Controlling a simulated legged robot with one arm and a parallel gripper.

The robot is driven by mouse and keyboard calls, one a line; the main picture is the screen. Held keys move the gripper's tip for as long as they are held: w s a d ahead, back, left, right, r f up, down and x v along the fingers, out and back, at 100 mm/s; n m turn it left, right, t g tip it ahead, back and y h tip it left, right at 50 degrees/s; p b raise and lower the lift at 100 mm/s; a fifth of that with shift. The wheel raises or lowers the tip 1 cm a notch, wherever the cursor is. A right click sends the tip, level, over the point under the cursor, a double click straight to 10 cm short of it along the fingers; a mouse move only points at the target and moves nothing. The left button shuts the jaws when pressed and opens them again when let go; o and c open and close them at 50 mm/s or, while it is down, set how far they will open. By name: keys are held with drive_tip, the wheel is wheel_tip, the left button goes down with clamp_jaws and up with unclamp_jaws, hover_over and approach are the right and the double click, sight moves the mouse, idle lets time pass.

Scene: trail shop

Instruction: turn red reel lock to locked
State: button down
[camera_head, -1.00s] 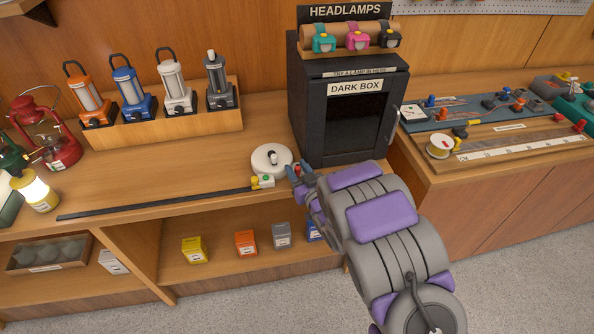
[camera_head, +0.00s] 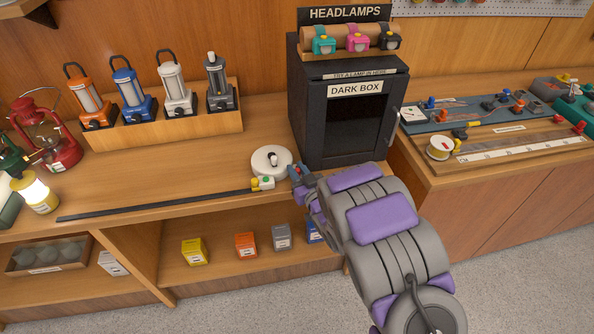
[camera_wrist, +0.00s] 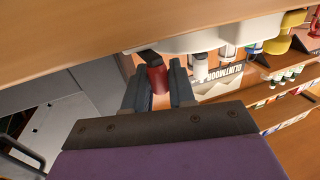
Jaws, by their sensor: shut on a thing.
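A white round reel (camera_head: 270,158) stands on the counter in front of the dark box, with a long black strip (camera_head: 155,205) running left from it. Yellow and green lock parts (camera_head: 263,182) sit at its front. My gripper (camera_head: 298,172) is at the reel's right side, with a bit of red between its fingers. In the wrist view, my gripper (camera_wrist: 158,88) is shut on the red reel lock (camera_wrist: 157,78), a red cylinder between the two dark fingers. The white reel body (camera_wrist: 205,38) is beyond it. Whether the lock is turned I cannot tell.
The dark box (camera_head: 345,115) stands close behind my gripper. Several lanterns stand in a wooden rack (camera_head: 165,128) at the back left. A board with a ruler (camera_head: 520,147) lies on the right counter. Small boxes (camera_head: 245,243) sit on the shelf below.

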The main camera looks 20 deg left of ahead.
drive_tip(key=shift+g, duration=0.3)
drive_tip(key=shift+w+d+r+n+g+y+p, duration=0.15)
drive_tip(key=shift+d+n+g+y+p, duration=0.25)
drive_tip(key=shift+n+g+y+p, duration=0.55)
drive_tip(key=shift+w+d+n+g+y+p, duration=0.15)
drive_tip(key=shift+n+g+y+p, duration=0.25)
drive_tip(key=shift+g, duration=0.2)
drive_tip(key=shift+w+d+n+g+y+p, duration=0.1)
drive_tip(key=shift+n+g+y+p, duration=0.2)
drive_tip(key=shift+g+p, duration=0.25)
drive_tip(key=n+g, duration=0.1)
drive_tip(key=n+g+y, duration=0.1)
drive_tip(key=shift+w+d+f+g, duration=0.2)
drive_tip(key=shift+g, duration=0.1)
drive_tip(key=shift+w+d+f+n+g+y+b, duration=0.1)
drive_tip(key=shift+n+g+y+b, duration=0.2)
drive_tip(key=shift+n+g, duration=0.4)
drive_tip(key=shift+w+d+n+g+y+b, duration=0.1)
drive_tip(key=shift+n+g+b, duration=0.3)
drive_tip(key=shift+g, duration=0.6)
drive_tip(key=shift+w+n+g+b, duration=0.1)
drive_tip(key=shift+n+g+b, duration=0.2)
drive_tip(key=shift+g, duration=0.1)
drive_tip(key=shift+n+g, duration=0.25)
drive_tip(key=shift+g, duration=0.05)
drive_tip(key=c, duration=1.1)
unclamp_jaws()
drive_tip(key=shift+w+d, duration=0.1)
